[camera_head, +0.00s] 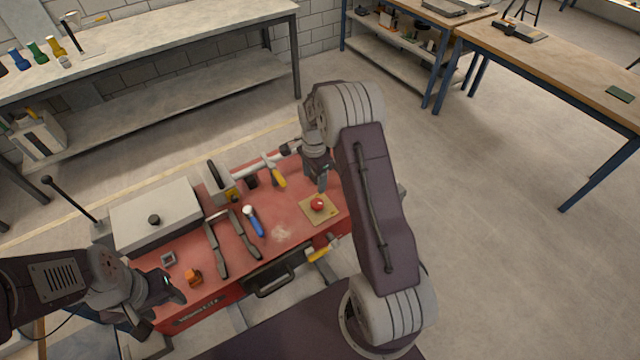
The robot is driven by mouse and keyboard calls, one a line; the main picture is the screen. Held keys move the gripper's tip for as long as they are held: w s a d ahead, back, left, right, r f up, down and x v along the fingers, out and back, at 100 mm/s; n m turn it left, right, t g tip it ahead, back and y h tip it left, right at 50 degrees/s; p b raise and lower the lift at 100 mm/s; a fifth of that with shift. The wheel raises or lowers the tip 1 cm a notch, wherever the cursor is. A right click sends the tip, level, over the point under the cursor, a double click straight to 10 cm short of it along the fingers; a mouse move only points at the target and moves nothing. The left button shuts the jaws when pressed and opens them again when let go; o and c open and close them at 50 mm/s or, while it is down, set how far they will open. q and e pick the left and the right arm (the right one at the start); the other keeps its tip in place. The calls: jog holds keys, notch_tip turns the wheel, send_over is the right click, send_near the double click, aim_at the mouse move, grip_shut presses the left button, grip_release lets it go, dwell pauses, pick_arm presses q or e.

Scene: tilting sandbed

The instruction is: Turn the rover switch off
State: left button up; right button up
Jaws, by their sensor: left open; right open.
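A red round knob (318,203) sits on a small tan square plate (329,215) near the right end of a red-topped cart (300,236). It looks like a switch, but I cannot tell its setting. My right gripper (322,184) is open and points down just above and behind the knob, with a small gap that is hard to judge. My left gripper (178,292) is open and empty over the cart's front left, beside a small orange part (193,277).
On the cart lie a blue-handled tool (253,221), black pliers-like tools (216,250), a yellow-handled hammer (275,174) and a small grey square part (168,259). A grey box (155,216) stands at the left. Workbenches (150,40) stand behind; open floor lies right.

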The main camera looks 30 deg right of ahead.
aim_at(317, 202)
jog(key=f+p, duration=0.1)
jog(key=f, duration=0.2)
jog(key=s+f, duration=0.1)
jog(key=f, duration=0.1)
jog(key=f+p, duration=0.1)
jog(key=f, duration=0.2)
jog(key=shift+s+f+p, duration=0.3)
jog(key=shift+s, duration=0.1)
jog(key=shift+a+f, duration=0.25)
jog(key=shift+f, duration=0.25)
pick_arm(q)
jog(key=r, duration=0.1)
jog(key=a+r, duration=0.1)
jog(key=r, duration=0.1)
jog(key=shift+s+a, duration=0.2)
jog(key=shift+s, duration=0.05)
pick_arm(e)
jog(key=shift+d+f, duration=0.1)
jog(key=shift+d, duration=0.1)
jog(key=shift+c, duration=0.9)
grip_shut()
pick_arm(q)
jog(key=shift+d+f, duration=0.1)
jog(key=shift+f, duration=0.05)
